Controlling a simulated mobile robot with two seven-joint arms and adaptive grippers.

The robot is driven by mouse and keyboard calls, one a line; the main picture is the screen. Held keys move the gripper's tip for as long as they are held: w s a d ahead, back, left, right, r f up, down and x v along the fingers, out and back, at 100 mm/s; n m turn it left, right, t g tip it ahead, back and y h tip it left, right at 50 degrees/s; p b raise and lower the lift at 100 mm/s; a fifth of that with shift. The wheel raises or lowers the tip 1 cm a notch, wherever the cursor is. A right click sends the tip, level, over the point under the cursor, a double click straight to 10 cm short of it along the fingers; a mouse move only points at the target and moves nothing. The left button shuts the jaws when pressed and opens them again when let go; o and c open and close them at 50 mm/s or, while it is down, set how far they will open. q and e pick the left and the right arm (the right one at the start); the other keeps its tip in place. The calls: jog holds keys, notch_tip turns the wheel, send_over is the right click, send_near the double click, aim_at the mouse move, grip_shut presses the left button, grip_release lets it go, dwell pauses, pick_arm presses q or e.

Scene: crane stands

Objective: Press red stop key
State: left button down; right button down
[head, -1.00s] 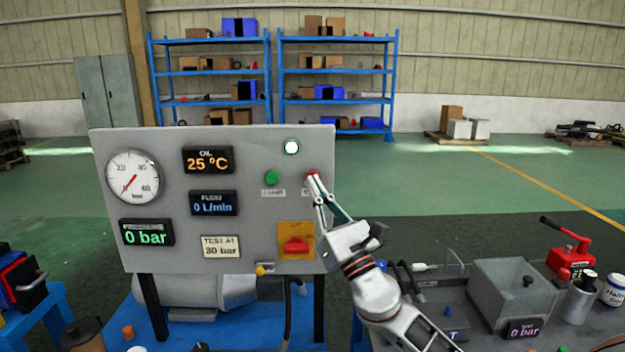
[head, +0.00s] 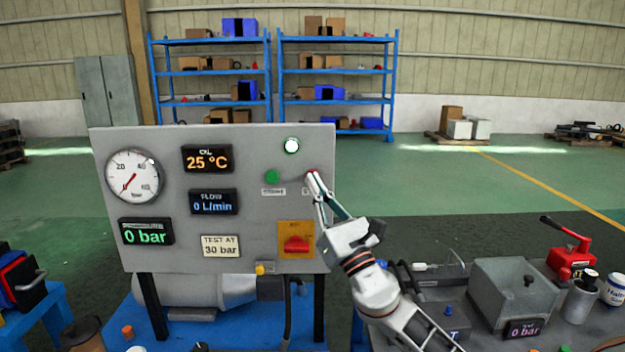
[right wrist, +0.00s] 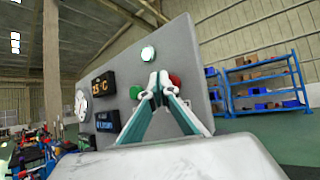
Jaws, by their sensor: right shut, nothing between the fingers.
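The red stop key is a round red button on the right part of the grey control panel (head: 262,150). In the head view it is mostly hidden behind my fingertips. In the right wrist view the red stop key (right wrist: 175,80) shows just right of the fingertips. My right gripper (head: 313,177) is shut and empty, its tips at or close to the key; I cannot tell whether they touch it. The right gripper also shows in the right wrist view (right wrist: 160,80). My left gripper is not in view.
A green button (head: 271,176) sits left of the red key, and a white lamp (head: 291,146) above. A red rotary switch (head: 296,245) on a yellow plate is below. The pressure display (head: 146,232) reads 0 bar. A bench with a grey box (head: 505,290) stands right.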

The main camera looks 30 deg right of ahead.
jog(key=shift+w+d, duration=0.25)
jog(key=shift+w, duration=0.2)
dwell(0.9)
dwell(0.3)
jog(key=shift+s+a, duration=0.25)
jog(key=shift+s, duration=0.2)
jog(key=shift+s+a, duration=0.2)
jog(key=shift+s, duration=0.25)
jog(key=s, duration=0.1)
jog(key=s+a+p, duration=0.1)
jog(key=s, duration=0.1)
jog(key=s+a, duration=0.1)
jog(key=shift+s+a+p, duration=0.1)
jog(key=shift+s+p, duration=0.15)
jog(key=shift+p, duration=0.05)
dwell(0.7)
